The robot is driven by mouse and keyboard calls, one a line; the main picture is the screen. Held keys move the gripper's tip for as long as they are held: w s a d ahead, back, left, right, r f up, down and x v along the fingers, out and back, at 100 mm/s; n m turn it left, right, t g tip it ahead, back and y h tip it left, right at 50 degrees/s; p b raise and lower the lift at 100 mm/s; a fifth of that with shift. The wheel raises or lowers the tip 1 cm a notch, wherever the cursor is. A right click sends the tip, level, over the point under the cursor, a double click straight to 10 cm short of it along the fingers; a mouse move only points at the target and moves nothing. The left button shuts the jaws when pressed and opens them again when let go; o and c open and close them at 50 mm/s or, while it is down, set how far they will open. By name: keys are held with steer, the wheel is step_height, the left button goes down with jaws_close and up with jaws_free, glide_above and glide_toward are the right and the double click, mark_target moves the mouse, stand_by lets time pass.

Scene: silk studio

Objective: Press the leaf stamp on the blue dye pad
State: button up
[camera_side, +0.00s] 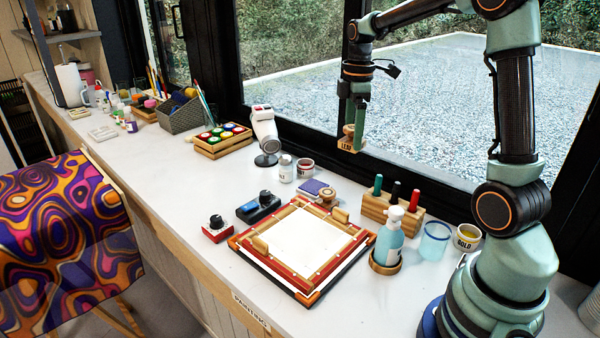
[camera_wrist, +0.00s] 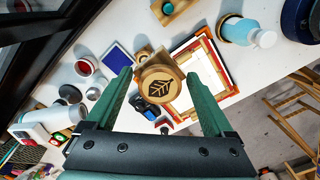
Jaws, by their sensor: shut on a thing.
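My gripper (camera_side: 355,122) is shut on the wooden leaf stamp (camera_side: 348,144), held in the air well above the counter. In the wrist view the stamp (camera_wrist: 158,92) sits between the green fingers of my gripper (camera_wrist: 159,77), its leaf emblem facing the camera. The side view shows the word LEAF on it. The blue dye pad (camera_side: 312,187) lies flat on the counter below and to the left. The pad (camera_wrist: 118,58) also shows in the wrist view, left of the stamp and apart from it. The stamp's underside is hidden.
A framed white panel (camera_side: 303,238) lies in front of the pad. A small round wooden piece (camera_side: 327,198) stands close beside the pad. Jars (camera_side: 305,168) are behind it. A wooden rack (camera_side: 375,207) with colored handles and a pump bottle (camera_side: 388,240) stand to the right.

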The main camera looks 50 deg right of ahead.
steer(key=shift+w, duration=0.1)
steer(key=w+d+f, duration=0.2)
steer(key=w+f, duration=0.5)
steer(key=w, duration=0.1)
glide_toward(314, 186)
steer(key=shift+s, duration=0.1)
steer(key=shift+w+f, duration=0.2)
steer(key=shift+f, duration=2.2)
steer(key=shift+s+f, duration=0.1)
steer(key=shift+f, duration=0.55)
step_height(314, 186, up, 7)
steer(key=shift+r, duration=0.15)
stand_by(0.7)
